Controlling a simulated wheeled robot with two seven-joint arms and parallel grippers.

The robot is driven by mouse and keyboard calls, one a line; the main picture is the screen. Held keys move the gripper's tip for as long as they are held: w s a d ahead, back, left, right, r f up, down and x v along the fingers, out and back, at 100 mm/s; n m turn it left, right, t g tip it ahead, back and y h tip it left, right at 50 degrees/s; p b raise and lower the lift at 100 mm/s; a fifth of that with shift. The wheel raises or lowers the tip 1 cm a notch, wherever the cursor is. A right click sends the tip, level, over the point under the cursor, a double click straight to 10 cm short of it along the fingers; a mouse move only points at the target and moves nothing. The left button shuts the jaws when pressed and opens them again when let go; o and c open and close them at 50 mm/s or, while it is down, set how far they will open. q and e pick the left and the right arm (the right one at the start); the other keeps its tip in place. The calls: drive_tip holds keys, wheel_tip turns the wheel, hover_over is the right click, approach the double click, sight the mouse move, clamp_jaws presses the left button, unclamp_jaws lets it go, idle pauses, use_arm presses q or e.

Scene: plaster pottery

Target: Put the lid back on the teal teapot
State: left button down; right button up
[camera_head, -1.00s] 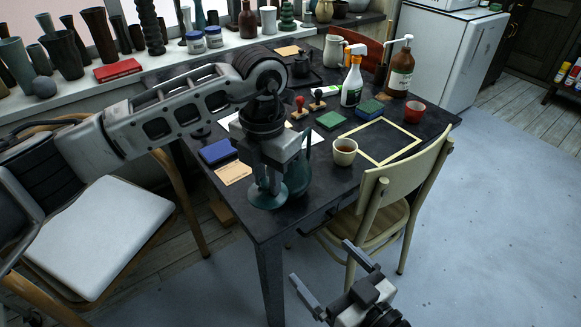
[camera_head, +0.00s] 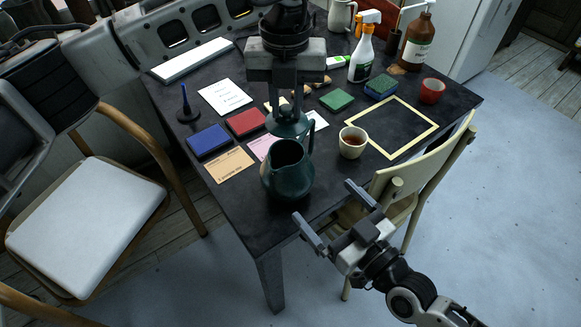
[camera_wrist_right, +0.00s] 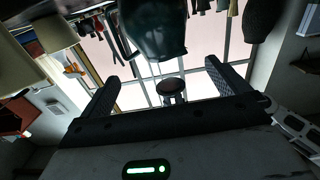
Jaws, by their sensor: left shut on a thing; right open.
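The teal teapot (camera_head: 287,178) stands upright near the table's front corner, its round mouth open and dark inside. Its handle is on the right side. My left gripper (camera_head: 288,108) points down and is shut on the teal lid (camera_head: 287,126). The lid shows just beyond the teapot's mouth in the head view, apart from the rim; its exact height is unclear. My right gripper (camera_head: 327,212) is open and empty, low and to the right of the teapot. The teapot's dark body also shows at the top of the right wrist view (camera_wrist_right: 152,30), beyond the open fingers.
A cup of tea (camera_head: 352,143) stands right of the teapot, with a cream frame (camera_head: 392,128) behind it. Blue (camera_head: 208,141) and red (camera_head: 246,122) pads and cards lie to the left. A cream chair (camera_head: 425,165) stands close at the table's right edge.

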sight(300, 174)
drive_tip(key=x, duration=1.2)
drive_tip(key=c, duration=1.2)
use_arm(q)
drive_tip(key=f, duration=0.5)
drive_tip(key=shift+w, duration=0.25)
use_arm(e)
drive_tip(key=shift+f, duration=0.1)
use_arm(q)
drive_tip(key=shift+f, duration=0.8)
drive_tip(key=shift+f, duration=0.75)
